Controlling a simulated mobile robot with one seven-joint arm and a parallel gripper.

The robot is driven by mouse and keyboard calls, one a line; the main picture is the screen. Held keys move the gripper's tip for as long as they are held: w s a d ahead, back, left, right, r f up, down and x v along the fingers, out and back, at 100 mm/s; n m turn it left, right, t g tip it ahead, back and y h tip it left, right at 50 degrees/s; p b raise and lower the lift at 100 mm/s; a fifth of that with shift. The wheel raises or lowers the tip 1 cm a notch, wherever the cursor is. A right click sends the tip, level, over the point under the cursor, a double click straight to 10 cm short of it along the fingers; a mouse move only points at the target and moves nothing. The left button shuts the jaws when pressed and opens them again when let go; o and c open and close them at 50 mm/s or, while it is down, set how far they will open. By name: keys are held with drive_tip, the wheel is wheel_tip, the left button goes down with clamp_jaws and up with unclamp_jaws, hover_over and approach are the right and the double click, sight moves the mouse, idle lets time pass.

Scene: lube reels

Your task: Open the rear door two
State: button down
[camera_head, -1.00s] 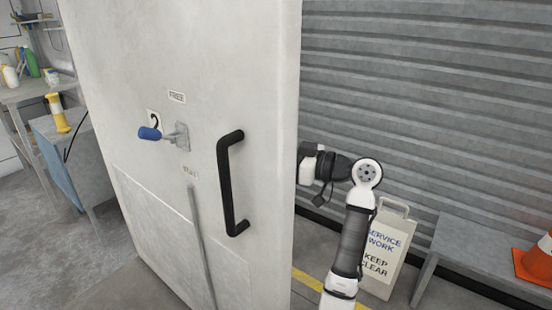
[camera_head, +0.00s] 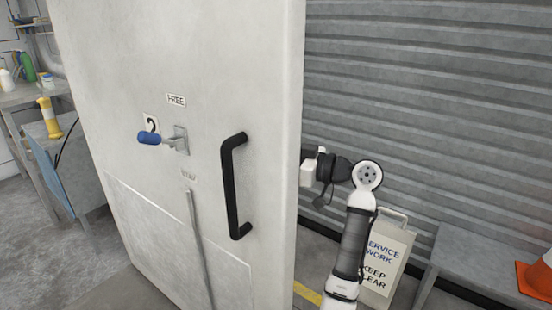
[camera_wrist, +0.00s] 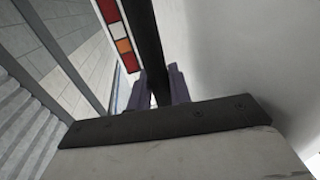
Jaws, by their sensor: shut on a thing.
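The pale door (camera_head: 90,90) marked 2 fills the left and middle of the head view, its edge towards the right. On its face are a blue-gripped lever (camera_head: 155,138) by a FREE label, and a black handle (camera_head: 233,188). My arm passes behind the door's right edge, so my gripper is hidden there. In the wrist view my gripper (camera_wrist: 158,78) has its two fingers shut around a long dark bar (camera_wrist: 148,40), beside a pale surface on the right. I cannot tell from this view which part the bar belongs to.
A grey corrugated wall (camera_head: 430,110) stands behind my arm. A SERVICE WORK KEEP CLEAR sign (camera_head: 385,262) stands close to my arm, with a grey bench (camera_head: 485,255) and an orange cone (camera_head: 540,275) at right. A workbench (camera_head: 40,92) is at far left. Floor is open lower left.

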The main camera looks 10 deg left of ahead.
drive_tip(key=c, duration=1.3)
unclamp_jaws()
drive_tip(key=shift+c, duration=0.2)
drive_tip(key=b+v, duration=0.1)
drive_tip(key=v, duration=1.2)
drive_tip(key=shift+d+b, duration=0.3)
drive_tip(key=shift+d, duration=0.05)
